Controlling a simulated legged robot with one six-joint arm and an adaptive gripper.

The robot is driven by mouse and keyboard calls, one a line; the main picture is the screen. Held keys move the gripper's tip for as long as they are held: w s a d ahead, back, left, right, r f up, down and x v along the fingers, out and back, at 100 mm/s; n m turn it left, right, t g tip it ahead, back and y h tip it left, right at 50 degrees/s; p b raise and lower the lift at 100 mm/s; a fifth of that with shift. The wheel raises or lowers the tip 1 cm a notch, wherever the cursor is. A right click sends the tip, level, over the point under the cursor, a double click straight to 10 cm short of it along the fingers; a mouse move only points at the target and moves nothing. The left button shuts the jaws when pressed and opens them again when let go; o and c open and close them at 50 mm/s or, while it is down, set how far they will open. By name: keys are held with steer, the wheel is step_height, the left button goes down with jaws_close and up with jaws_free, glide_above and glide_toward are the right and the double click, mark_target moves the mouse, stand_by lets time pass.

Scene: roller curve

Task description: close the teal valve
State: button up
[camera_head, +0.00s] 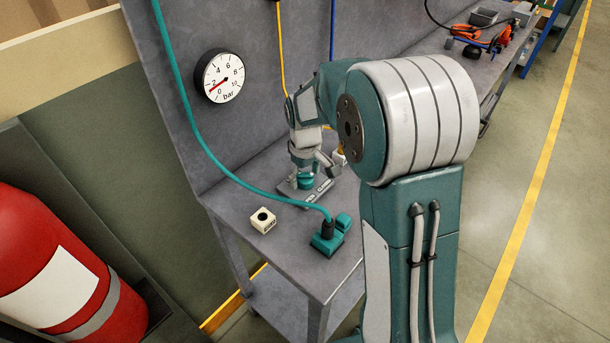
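The teal valve (305,182) is a small round knob on a flat grey plate (318,194) on the bench, partly hidden by my gripper. My gripper (308,174) points down over the valve, its fingers close to the knob's sides. I cannot tell whether they touch it or how far they are apart. The valve's exact turn is too small to read. The round pressure gauge (223,77) on the back panel has a red needle pointing lower left, near 0 bar.
A teal plug block (327,240) with a teal hose (188,108) stands at the bench's front. A cream socket block (262,220) is left of it. A cream item beside my gripper is mostly hidden. A red extinguisher (62,262) stands at left.

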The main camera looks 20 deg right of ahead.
mark_target(304, 174)
stand_by(0.3)
step_height(304, 174, up, 12)
stand_by(0.5)
steer(key=shift+w, duration=0.1)
